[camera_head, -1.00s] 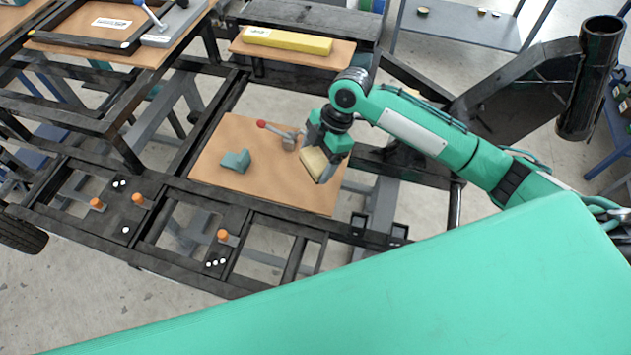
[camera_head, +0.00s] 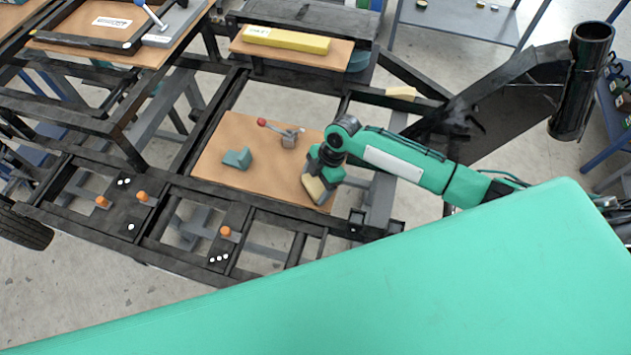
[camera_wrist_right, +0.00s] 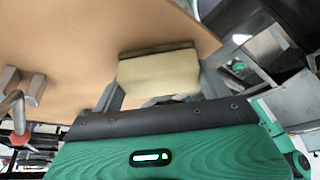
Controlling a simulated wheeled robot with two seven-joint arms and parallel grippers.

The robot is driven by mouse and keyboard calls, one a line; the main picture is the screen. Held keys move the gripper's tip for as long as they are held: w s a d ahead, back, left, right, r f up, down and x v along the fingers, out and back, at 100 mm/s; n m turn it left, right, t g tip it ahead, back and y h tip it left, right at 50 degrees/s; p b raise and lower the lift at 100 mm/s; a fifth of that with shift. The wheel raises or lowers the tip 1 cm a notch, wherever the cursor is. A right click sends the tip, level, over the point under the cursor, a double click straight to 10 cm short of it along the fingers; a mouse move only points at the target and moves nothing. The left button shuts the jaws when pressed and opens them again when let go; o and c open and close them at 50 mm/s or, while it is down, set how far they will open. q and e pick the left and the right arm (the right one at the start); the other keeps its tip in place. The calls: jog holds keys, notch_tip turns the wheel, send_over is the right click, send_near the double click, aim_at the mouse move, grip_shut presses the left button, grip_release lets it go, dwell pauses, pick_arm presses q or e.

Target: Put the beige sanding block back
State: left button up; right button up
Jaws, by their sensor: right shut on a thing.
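The beige sanding block (camera_head: 316,190) is in my right gripper (camera_head: 318,186), at the right front part of the brown board in the head view. In the right wrist view the block (camera_wrist_right: 158,72) sits between the two fingers of the right gripper (camera_wrist_right: 160,90), with a darker strip along its far edge. The gripper is shut on it. Whether the block touches the board or hangs just above it, I cannot tell. My left gripper is not in view.
The brown board (camera_head: 225,175) also holds a teal block (camera_head: 237,158) and a red-knobbed clamp (camera_head: 288,138). A yellow bar (camera_head: 287,40) lies on a shelf behind. Black frame rails surround the board, with orange knobs (camera_head: 225,231) in front. The board's left front is clear.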

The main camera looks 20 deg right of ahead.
jog(key=o, duration=0.5)
jog(key=shift+f, duration=0.1)
jog(key=o, duration=0.4)
jog(key=shift+o, duration=0.2)
jog(key=shift+r, duration=0.2)
jog(key=shift+w+d+r, duration=0.1)
jog(key=shift+d+r, duration=0.1)
jog(key=b+v, duration=0.3)
jog(key=v, duration=0.8)
jog(key=shift+r, duration=0.25)
